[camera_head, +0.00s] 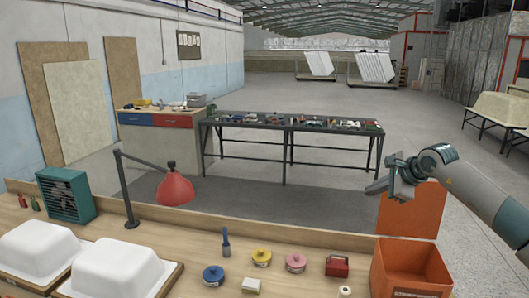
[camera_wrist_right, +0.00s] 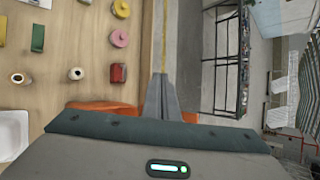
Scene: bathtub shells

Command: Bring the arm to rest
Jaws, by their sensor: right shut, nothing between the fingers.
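My right arm (camera_head: 480,190) comes in from the right edge in the head view. Its gripper (camera_head: 375,187) points left, raised above the back edge of the workbench near the orange bin. In the right wrist view the gripper (camera_wrist_right: 161,78) has its two fingers together with nothing between them. My left gripper is in neither view.
The workbench (camera_head: 320,240) holds white tub shells (camera_head: 115,268), a red lamp (camera_head: 175,187), a teal fan box (camera_head: 66,193), several small pots, a red box (camera_head: 337,266) and an orange bin (camera_head: 410,268). A long parts table (camera_head: 285,127) stands behind.

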